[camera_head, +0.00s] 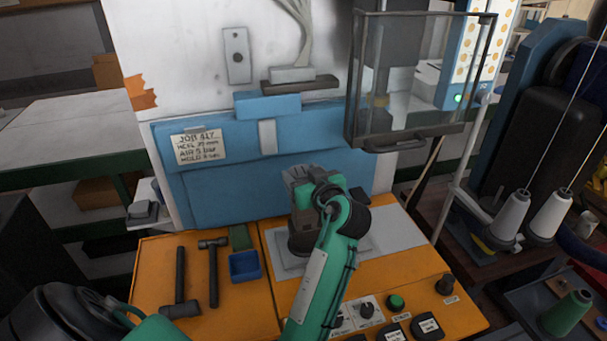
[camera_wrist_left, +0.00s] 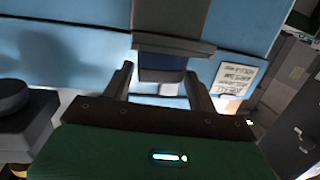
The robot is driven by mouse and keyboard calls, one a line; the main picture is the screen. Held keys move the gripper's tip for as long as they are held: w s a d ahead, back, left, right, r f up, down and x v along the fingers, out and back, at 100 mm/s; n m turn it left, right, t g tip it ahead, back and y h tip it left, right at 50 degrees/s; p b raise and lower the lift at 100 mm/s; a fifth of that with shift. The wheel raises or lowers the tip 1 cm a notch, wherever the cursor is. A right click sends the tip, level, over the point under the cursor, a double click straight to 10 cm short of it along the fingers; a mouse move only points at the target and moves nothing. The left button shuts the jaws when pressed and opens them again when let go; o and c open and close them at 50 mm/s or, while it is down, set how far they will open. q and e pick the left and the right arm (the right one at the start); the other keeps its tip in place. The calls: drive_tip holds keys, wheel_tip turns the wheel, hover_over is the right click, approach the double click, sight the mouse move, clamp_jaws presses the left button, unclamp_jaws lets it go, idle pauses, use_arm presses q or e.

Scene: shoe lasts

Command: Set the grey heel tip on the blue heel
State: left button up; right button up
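My left gripper (camera_head: 300,176) is above the pale plate on the orange bench, in front of the blue panel, partly hidden by my green wrist. In the left wrist view its two grey fingers (camera_wrist_left: 159,72) stand wide apart. A dark blue block (camera_wrist_left: 162,70) under a grey band (camera_wrist_left: 172,46) shows between and beyond the fingertips. I cannot tell whether it is the blue heel, and I see no clear grip on it. I cannot make out the grey heel tip in either view. My right gripper is out of view.
Buttons and dials (camera_head: 396,301) are at the front right. A clear guard (camera_head: 420,85) hangs at the upper right. The blue panel (camera_head: 215,195) closes the back.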

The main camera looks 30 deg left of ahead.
use_arm(q)
drive_tip(key=o, duration=0.3)
drive_tip(key=shift+d, duration=0.1)
